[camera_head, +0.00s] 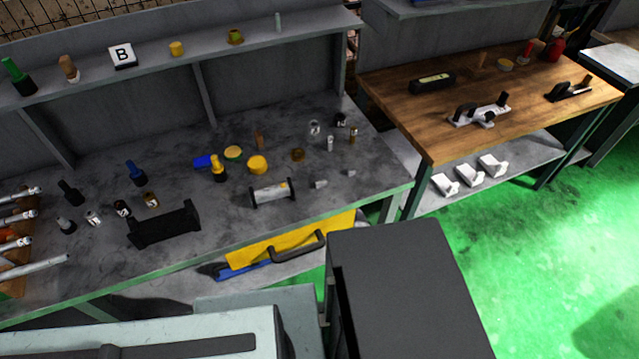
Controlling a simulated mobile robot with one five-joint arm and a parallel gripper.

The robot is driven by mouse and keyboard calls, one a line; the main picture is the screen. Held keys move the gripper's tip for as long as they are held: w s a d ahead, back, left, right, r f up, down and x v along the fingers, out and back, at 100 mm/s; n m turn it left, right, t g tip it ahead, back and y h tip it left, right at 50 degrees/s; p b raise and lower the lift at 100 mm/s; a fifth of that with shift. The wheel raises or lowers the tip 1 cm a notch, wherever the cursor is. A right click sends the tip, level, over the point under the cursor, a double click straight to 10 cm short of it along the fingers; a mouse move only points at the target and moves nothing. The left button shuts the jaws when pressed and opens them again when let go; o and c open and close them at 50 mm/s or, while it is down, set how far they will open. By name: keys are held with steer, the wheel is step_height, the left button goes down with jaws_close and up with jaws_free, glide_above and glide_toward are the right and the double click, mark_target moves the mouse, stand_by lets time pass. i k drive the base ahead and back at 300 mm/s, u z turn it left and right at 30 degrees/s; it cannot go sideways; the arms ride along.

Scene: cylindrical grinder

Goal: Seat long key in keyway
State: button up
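A pale cylindrical shaft lies in a dark-ended holder (272,192) near the front of the grey workbench. A keyway on it is too small to make out. Two small grey pieces lie to its right: a larger one (320,184) and a smaller one (350,173). They look like keys, but I cannot tell for sure which is the long key. Both lie apart from the shaft. My gripper is not in view.
The grey bench (345,200) also holds a black cradle (164,224), several bottles, and shafts on a rack at left. A wooden bench (440,130) stands right. Green floor (530,250) is clear at lower right.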

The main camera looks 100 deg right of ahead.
mark_target(282, 190)
steer(key=z, duration=0.05)
steer(key=k, duration=1.05)
steer(key=z, duration=0.2)
